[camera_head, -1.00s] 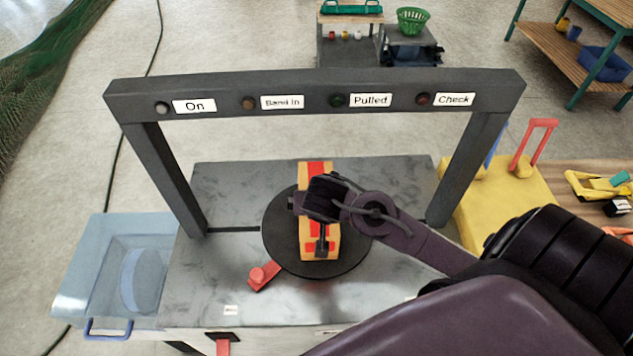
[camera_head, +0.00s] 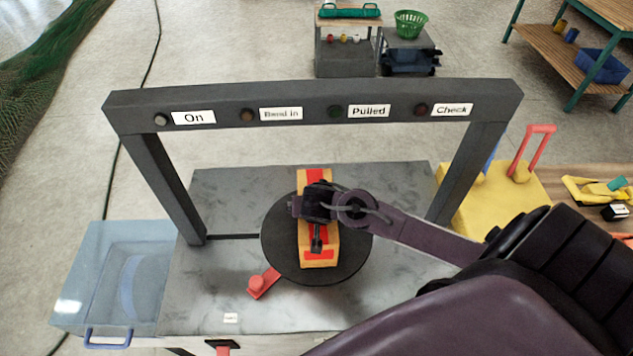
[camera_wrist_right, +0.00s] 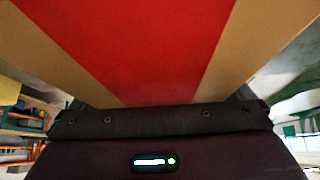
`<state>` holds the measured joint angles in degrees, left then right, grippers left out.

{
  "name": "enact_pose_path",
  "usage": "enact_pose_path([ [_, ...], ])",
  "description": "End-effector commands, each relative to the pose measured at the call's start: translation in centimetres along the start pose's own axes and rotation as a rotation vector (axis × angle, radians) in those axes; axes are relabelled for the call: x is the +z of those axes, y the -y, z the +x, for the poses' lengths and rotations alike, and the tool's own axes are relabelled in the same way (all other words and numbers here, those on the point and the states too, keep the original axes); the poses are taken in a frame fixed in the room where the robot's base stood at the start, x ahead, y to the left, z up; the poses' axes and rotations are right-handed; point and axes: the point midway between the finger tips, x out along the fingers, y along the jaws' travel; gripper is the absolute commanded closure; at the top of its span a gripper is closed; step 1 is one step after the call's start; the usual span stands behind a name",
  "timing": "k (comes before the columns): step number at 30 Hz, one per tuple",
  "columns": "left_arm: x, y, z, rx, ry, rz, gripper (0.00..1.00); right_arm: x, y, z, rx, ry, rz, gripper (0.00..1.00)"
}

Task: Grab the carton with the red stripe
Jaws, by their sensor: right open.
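The tan carton with a red stripe (camera_head: 319,259) lies on the round black turntable (camera_head: 280,245), under the grey frame. My right gripper (camera_head: 317,238) is over the carton and hides its middle in the head view. It is open. In the right wrist view the carton's red stripe (camera_wrist_right: 150,45) and tan sides fill the upper part, very close to the gripper's palm. The fingertips are hard to make out, so I cannot tell whether they touch the carton. My left gripper is not in view.
The grey frame (camera_head: 310,103) with labelled lamps spans the metal table (camera_head: 215,270). A red lever (camera_head: 262,283) sticks out at the turntable's front left. A clear blue bin (camera_head: 85,280) stands left, a yellow case (camera_head: 490,205) right.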

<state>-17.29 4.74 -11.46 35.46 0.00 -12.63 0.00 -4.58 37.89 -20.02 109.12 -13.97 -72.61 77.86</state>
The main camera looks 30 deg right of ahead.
Motion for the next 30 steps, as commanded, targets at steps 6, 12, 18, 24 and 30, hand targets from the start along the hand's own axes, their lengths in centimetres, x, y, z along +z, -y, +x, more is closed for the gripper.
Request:
enact_pose_path([
  [6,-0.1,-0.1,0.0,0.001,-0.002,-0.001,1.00,0.0,0.0,0.0,0.000,0.000,0.000,0.10],
  [12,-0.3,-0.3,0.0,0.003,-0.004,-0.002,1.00,0.0,0.0,0.0,0.000,0.000,0.000,0.37],
  [18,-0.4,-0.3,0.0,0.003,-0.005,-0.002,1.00,-0.1,0.0,-0.1,-0.001,-0.002,0.002,0.63],
  [24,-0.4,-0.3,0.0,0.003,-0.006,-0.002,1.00,-0.1,0.1,-0.1,-0.002,-0.002,0.002,0.65],
  [30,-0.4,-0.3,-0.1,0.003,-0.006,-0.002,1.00,-0.8,0.2,-1.2,-0.004,-0.001,0.004,0.65],
])
